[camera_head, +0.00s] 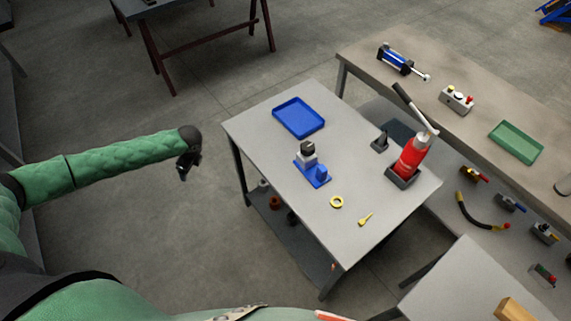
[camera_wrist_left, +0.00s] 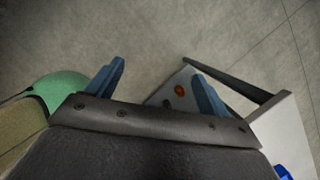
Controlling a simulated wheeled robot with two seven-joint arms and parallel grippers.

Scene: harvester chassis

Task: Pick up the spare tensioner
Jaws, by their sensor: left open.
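I cannot tell for certain which object is the spare tensioner. A blue base with a grey, black-topped part (camera_head: 307,153) and a short blue post stands mid-table. Small parts rest on the lower shelf: a pale one (camera_head: 263,185), an orange-brown round one (camera_head: 275,202) and a dark one (camera_head: 292,217). The orange part also shows in the left wrist view (camera_wrist_left: 179,91), beyond my fingers. My left gripper (camera_head: 184,172) is open and empty, pointing down over the floor left of the table; its two blue fingers (camera_wrist_left: 157,88) are spread apart. My right gripper is out of view.
The grey table (camera_head: 265,140) holds a blue tray (camera_head: 299,117), a yellow ring (camera_head: 336,202), a yellow key-like part (camera_head: 366,219) and a red canister (camera_head: 411,158) with a lever. A longer bench (camera_head: 460,62) stands behind. The floor around my left gripper is clear.

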